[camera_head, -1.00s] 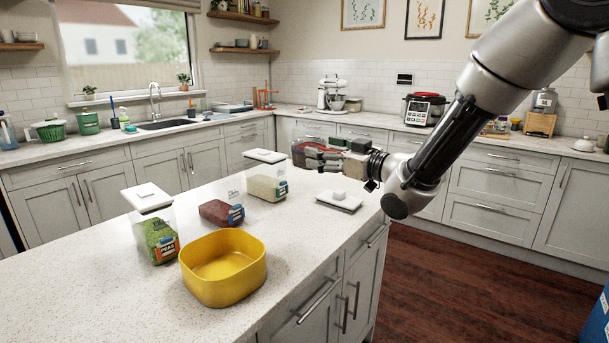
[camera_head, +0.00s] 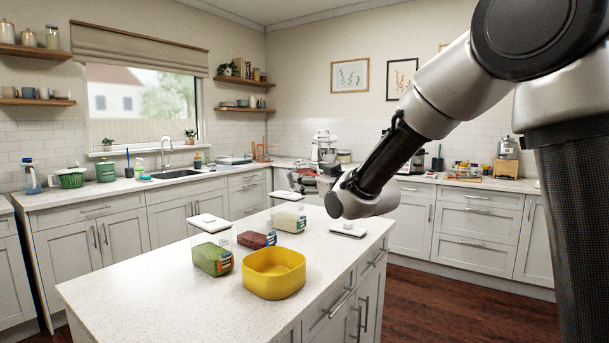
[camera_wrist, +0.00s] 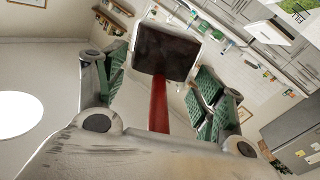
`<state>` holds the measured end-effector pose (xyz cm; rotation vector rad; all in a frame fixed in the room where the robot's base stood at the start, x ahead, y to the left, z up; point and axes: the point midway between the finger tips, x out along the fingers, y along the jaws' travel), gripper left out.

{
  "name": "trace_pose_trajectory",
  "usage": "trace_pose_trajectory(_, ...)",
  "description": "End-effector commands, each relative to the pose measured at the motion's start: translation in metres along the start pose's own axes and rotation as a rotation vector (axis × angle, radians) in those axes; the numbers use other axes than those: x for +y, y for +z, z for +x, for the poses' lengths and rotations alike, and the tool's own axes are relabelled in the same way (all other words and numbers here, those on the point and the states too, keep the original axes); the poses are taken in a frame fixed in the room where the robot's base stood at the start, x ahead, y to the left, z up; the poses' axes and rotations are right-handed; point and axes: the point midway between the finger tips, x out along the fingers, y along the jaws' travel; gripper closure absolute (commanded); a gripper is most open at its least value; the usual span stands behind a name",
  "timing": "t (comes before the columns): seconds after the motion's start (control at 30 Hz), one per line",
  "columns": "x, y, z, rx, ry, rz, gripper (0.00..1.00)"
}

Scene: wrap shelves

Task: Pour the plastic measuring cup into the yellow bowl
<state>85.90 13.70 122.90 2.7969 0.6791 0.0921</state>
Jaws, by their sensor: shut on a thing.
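The yellow bowl (camera_head: 274,274) stands upright on the near part of the island counter in the head view; no contents show in it. My gripper (camera_wrist: 160,92) is shut on the measuring cup (camera_wrist: 168,50), which has a red handle and a square, dark reddish-brown scoop. The handle runs between the green-padded fingers. In the head view my gripper (camera_head: 322,182) is mostly hidden by my arm, raised beyond the bowl and above the far end of the island. I cannot clearly tell the cup's tilt or how full it is.
Beside the bowl stand clear containers: one with green contents (camera_head: 212,260), one with dark red contents (camera_head: 257,239) and one with pale contents (camera_head: 289,218). A white lid (camera_head: 347,230) lies at the island's right edge. The counter's near left is clear.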

Motion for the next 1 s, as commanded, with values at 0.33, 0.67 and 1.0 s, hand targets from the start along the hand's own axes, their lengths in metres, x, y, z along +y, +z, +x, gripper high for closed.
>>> trace_pose_trajectory(0.33,-0.009,0.023,0.000,-0.003,0.003,-0.091,0.62)
trace_pose_trajectory(0.67,-0.029,0.065,0.000,-0.003,0.002,-0.215,0.62)
trace_pose_trajectory(1.0,-0.052,0.106,0.000,-0.002,0.001,-0.372,0.62)
